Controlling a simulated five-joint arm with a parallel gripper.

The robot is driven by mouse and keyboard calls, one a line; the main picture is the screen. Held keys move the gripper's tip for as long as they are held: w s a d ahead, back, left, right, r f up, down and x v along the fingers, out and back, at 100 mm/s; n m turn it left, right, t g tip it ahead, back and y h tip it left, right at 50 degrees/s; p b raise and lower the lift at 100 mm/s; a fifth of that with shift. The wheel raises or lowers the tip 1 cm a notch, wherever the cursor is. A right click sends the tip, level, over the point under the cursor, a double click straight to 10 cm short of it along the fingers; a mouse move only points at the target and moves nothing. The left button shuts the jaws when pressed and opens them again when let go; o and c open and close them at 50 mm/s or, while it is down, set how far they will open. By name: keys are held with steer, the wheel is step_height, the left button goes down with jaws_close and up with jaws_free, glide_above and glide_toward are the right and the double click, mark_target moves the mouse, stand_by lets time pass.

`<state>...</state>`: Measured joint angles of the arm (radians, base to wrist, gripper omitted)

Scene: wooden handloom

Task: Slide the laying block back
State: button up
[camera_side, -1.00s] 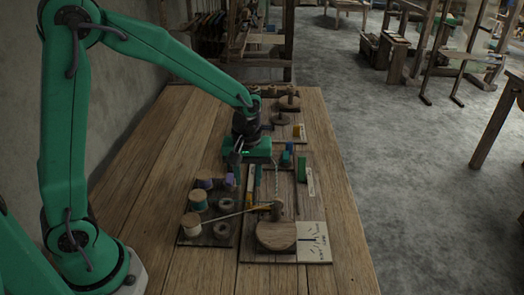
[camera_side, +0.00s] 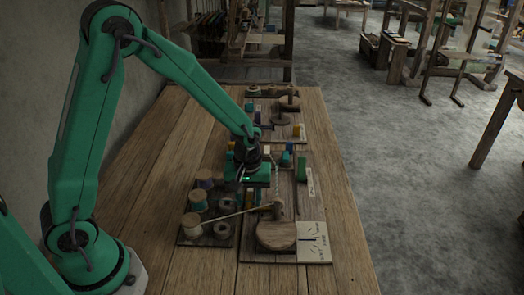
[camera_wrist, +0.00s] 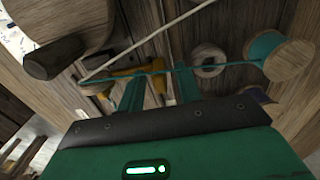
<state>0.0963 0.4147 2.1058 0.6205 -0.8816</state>
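My gripper (camera_side: 248,194) hangs low over the board, left of the twisted cord (camera_side: 282,204). In the wrist view its two green fingers (camera_wrist: 158,92) are apart, with no object clearly held between them. A teal thread and a yellow-orange piece (camera_wrist: 125,83) show beyond the fingertips. A rounded wooden block (camera_side: 276,236) sits at the near end of the board, with a small wooden upright (camera_side: 278,210) behind it. A large wooden piece (camera_wrist: 60,18) shows at upper left in the wrist view. I cannot tell which wooden piece is the laying block.
A dark tray (camera_side: 190,238) with several spools and rings stands left of the board. A pale stick (camera_side: 240,212) crosses from the tray to the upright. A green block (camera_side: 301,168) and a pale card (camera_side: 313,242) lie on the right.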

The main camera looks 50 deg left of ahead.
steer(key=shift+f, duration=0.1)
jaws_close()
steer(key=shift+w+a, duration=0.1)
steer(key=w+a, duration=0.5)
steer(key=shift+w+a, duration=0.1)
steer(key=shift+w, duration=0.05)
stand_by(0.3)
jaws_free()
